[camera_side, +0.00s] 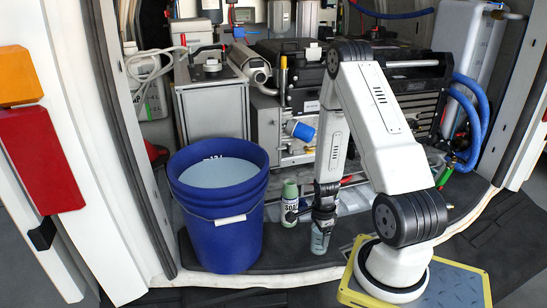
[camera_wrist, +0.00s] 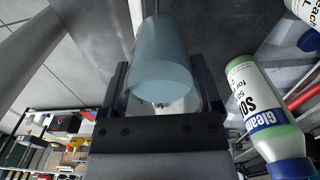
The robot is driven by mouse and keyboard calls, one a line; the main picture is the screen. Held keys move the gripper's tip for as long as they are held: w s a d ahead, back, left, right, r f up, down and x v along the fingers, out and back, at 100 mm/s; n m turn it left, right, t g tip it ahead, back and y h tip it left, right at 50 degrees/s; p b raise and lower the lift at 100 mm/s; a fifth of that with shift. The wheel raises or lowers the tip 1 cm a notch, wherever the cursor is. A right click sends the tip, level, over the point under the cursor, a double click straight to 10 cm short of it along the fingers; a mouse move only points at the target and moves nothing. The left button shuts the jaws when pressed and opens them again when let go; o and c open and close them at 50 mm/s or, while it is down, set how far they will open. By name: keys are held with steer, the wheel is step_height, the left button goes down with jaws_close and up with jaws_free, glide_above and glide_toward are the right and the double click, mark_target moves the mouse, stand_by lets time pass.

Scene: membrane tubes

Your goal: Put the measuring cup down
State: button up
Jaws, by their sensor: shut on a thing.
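The measuring cup (camera_side: 320,240) is a clear, bluish cylinder in the side view, low and just right of the green bottle. It appears upright, at or close to the dark floor mat; I cannot tell whether its base touches. My gripper (camera_side: 324,222) is above it and shut on it. In the wrist view the cup (camera_wrist: 162,65) fills the space between the two dark fingers of my gripper (camera_wrist: 160,90), and its round end faces the camera. Part of the cup is hidden behind the fingers in the side view.
A green cleaning bottle (camera_side: 290,203) stands close left of the cup; it also shows at the right of the wrist view (camera_wrist: 262,110). A large blue bucket (camera_side: 222,240) of pale liquid stands further left. The dark mat (camera_side: 290,262) in front is mostly clear.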

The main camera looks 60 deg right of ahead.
mark_target(319, 245)
steer(key=shift+f, duration=0.7)
steer(key=shift+f, duration=0.15)
steer(key=shift+f, duration=1.65)
steer(key=shift+f, duration=0.15)
steer(key=o, duration=1)
step_height(319, 245, up, 12)
steer(key=shift+r, duration=0.2)
